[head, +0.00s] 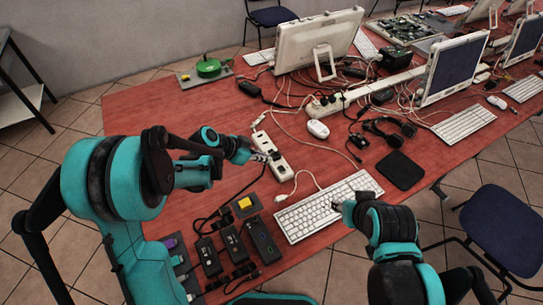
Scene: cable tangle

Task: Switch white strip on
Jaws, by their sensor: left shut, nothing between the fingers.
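A short white power strip (280,170) lies on the red table near the middle, with dark sockets along its top and a cable at its far end. My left gripper (264,157) is shut and empty, with its tips at the strip's left side. I cannot tell whether they touch it. The tips overlap part of the strip, and its switch is too small to make out. My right gripper (338,206) is over the right part of a white keyboard (305,217); its fingers are too small to read.
A longer white strip (352,94) with tangled cables lies behind. A white mouse (318,129), black headphones (390,130) and a black pad (400,170) are to the right. Black boxes (233,243) and a yellow-buttoned box (245,204) stand in front. Bare table lies left of the strip.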

